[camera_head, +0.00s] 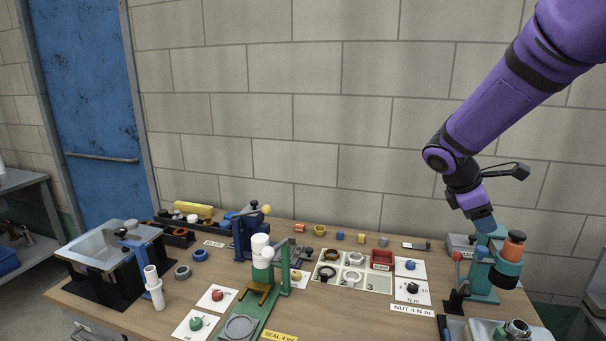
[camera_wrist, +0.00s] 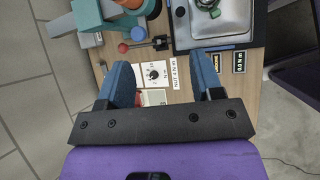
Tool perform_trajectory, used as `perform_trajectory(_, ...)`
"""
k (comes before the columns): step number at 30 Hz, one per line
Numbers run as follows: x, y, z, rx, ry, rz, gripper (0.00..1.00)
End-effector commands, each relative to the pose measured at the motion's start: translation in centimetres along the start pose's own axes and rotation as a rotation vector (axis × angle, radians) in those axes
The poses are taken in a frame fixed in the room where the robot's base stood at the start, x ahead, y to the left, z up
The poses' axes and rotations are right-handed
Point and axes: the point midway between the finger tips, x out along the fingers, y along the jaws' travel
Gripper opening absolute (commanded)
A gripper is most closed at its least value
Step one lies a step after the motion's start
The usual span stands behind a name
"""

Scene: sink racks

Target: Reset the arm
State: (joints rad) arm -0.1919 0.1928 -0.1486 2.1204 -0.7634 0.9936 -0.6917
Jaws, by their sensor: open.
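My purple arm (camera_head: 505,100) reaches in from the upper right in the head view. My gripper (camera_head: 484,222) points down over the right end of the workbench, close in the picture to the teal stand (camera_head: 482,285); I cannot tell if they touch. In the wrist view my gripper (camera_wrist: 163,72) shows two blue fingers spread apart with nothing between them. Beneath them lie the bench top, a white dial card (camera_wrist: 152,74) and a "NUT 4 N m" label (camera_wrist: 174,72).
The teal stand with an orange-topped part (camera_head: 514,243) and a metal sink tray (camera_wrist: 215,22) are near my gripper. The bench also holds a green press (camera_head: 262,290), a parts tray (camera_head: 340,283) and a left sink (camera_head: 110,245). The space above mid-bench is clear.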

Motion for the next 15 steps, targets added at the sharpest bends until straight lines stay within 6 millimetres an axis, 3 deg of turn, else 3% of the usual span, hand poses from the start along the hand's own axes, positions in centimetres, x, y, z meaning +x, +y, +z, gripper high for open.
perform_trajectory(6,-4.0,-4.5,3.6,0.291,0.156,-0.030,0.60)
perform_trajectory(15,-8.5,-11.4,6.9,0.668,0.367,-0.097,0.60)
